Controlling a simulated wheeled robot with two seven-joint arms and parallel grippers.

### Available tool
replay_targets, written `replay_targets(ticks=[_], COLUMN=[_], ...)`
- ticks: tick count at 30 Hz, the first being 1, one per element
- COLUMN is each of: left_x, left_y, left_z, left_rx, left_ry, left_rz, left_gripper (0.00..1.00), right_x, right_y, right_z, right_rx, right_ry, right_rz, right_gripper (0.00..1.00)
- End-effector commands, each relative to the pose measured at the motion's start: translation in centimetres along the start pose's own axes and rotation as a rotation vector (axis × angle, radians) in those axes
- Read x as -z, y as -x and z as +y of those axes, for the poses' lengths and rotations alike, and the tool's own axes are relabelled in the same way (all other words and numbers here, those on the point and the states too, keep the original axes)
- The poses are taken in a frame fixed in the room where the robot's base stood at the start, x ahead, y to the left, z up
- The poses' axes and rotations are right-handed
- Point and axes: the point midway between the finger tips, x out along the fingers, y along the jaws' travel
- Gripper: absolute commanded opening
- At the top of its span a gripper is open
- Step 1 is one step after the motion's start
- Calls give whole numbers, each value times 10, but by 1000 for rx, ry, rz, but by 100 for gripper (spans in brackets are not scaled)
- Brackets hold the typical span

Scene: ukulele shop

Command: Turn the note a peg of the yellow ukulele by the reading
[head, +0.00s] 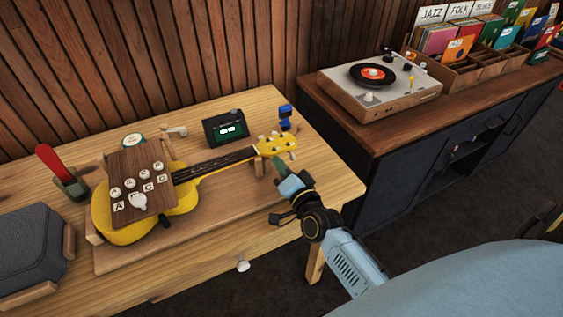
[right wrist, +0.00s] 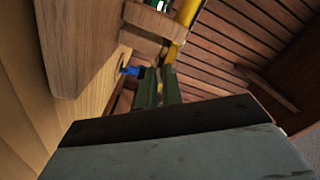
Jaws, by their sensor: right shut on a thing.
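The yellow ukulele (head: 185,208) lies on a wooden stand, its neck pointing up and right to a yellow headstock (head: 276,145) with pale pegs on its edges. My right gripper (head: 279,166) is at the near side of the headstock. In the right wrist view its green fingers (right wrist: 158,88) are shut on what appears to be a peg, mostly hidden between them; I cannot read which note it is. A small dark tuner (head: 225,130) with a lit green display stands behind the neck; its reading is too small to tell. My left gripper is not in view.
A brown board (head: 140,168) with white knobs and letter tiles covers part of the ukulele body. A small blue object (head: 285,112) stands behind the headstock. A grey speaker (head: 28,248) is at left. A turntable (head: 380,80) sits on the cabinet at right.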

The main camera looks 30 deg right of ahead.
Motion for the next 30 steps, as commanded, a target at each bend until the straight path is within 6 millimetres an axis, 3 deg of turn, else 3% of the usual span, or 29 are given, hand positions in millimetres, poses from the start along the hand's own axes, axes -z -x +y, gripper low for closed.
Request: replay_targets(ticks=[21,22,26,30], left_x=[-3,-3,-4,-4], left_y=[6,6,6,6], left_z=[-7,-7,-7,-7], left_rx=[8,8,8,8], left_ry=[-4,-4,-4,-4], left_rz=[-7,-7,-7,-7], left_gripper=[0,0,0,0], right_x=[0,0,0,0], right_y=[0,0,0,0], right_z=[0,0,0,0], right_rx=[0,0,0,0], right_ry=[83,83,82,82], right_rz=[0,0,0,0], right_gripper=[0,12,29,30])
